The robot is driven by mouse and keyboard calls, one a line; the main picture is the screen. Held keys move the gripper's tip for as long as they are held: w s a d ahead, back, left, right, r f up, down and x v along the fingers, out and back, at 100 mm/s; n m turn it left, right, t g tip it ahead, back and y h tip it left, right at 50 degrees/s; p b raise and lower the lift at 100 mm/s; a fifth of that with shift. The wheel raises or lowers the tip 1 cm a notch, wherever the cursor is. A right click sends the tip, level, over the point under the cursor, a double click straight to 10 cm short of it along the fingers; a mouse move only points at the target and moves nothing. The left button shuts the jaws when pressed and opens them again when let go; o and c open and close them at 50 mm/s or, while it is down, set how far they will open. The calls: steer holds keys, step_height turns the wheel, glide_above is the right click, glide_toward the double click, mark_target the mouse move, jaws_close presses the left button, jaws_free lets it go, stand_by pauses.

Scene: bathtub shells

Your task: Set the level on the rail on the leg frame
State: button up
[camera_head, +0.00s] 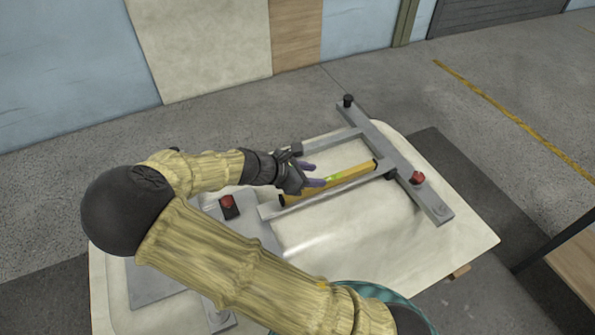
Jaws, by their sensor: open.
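The yellow level (345,178) lies lengthwise along the near rail (376,175) of the grey leg frame. It has a green vial near its middle and dark end caps. The leg frame (385,150) lies on a pale bathtub shell, with a wide crossbar at the right. My gripper (320,175) is open, with purple fingertips, just above and left of the level's middle. I cannot tell whether a fingertip touches the level. My arm covers much of the frame's left part.
The pale shell (440,240) has free room in front of the frame. A red knob (417,177) and a black knob (347,100) stand on the crossbar. Another red-topped part (228,204) is at the left. A wooden surface (578,262) is at the right edge.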

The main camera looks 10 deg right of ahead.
steer(key=v, duration=0.6)
stand_by(0.4)
steer(key=shift+s+d+f, duration=0.1)
steer(key=shift+d+f, duration=0.05)
steer(key=shift+d, duration=0.05)
steer(key=s+d+f+m+g+y, duration=0.35)
steer(key=s+d+m+y, duration=0.2)
steer(key=m, duration=0.35)
steer(key=s+d+r+m+t+y, duration=0.2)
steer(key=s+r+m+y, duration=0.3)
steer(key=m, duration=0.7)
steer(key=shift+s+d+r+m+t, duration=0.3)
steer(key=shift+s+d+r+t, duration=0.1)
steer(key=shift+d+r, duration=0.55)
